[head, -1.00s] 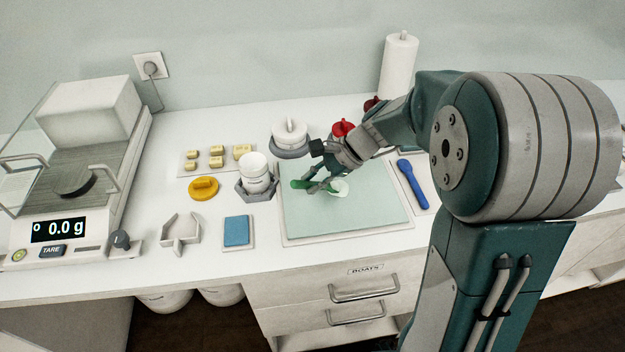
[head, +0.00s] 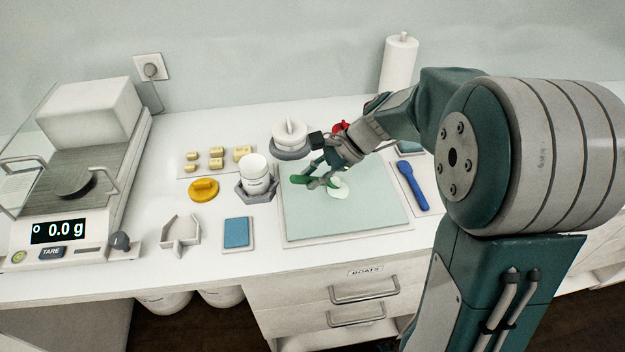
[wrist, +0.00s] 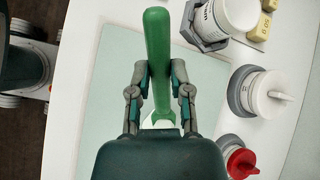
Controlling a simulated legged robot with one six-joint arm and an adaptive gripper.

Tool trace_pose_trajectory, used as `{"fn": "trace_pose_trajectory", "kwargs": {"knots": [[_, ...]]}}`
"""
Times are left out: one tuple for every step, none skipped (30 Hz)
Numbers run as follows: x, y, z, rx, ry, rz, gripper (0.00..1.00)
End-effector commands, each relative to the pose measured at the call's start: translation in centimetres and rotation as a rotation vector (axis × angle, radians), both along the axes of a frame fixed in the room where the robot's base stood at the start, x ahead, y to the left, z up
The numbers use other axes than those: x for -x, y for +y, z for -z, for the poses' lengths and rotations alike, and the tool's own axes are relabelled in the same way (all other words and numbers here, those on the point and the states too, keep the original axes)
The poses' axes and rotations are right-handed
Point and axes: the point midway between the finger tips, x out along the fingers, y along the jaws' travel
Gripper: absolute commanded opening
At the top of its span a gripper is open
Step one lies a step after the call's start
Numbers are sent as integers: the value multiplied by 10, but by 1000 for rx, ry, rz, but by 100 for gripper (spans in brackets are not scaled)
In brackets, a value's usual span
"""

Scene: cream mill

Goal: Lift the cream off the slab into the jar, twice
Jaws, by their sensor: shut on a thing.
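My gripper (head: 322,176) is shut on a green-handled tool (head: 300,180) above the pale green glass slab (head: 375,219). In the wrist view the green handle (wrist: 157,40) stands between both fingers of my gripper (wrist: 159,75). The white cream (head: 341,187) lies on the slab just right of and below the fingers; the tool's working end is mostly hidden by my gripper. The open white jar (head: 256,175) sits in a grey hexagonal holder (head: 258,195) left of the slab; it also shows in the wrist view (wrist: 232,16).
A blue spatula (head: 413,186) lies right of the slab. A white-lidded pot (head: 290,136) and a red-knobbed item (head: 340,127) stand behind it. A yellow lid (head: 203,188), a blue pad (head: 236,231) and a balance (head: 75,195) are to the left.

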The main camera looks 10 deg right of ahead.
Motion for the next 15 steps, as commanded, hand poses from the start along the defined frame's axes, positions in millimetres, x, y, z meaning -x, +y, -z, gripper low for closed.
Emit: {"fn": "trace_pose_trajectory", "kwargs": {"knots": [[0,0,-4,0,-1,0,0],[0,0,-5,0,-1,0,0],[0,0,-8,0,-1,0,0],[0,0,-10,-1,-2,1,0],[0,0,-12,-1,-2,1,0],[0,0,-14,0,-3,0,0],[0,0,-16,0,-3,0,0],[0,0,-18,0,-3,0,0],[0,0,-20,-1,-2,1,0],[0,0,-22,0,-1,0,0],[0,0,-23,0,-1,0,0],[0,0,-26,0,-1,0,0],[0,0,-27,0,-1,0,0],[0,0,-29,1,-2,0,0],[0,0,-32,1,-2,-1,0]]}}
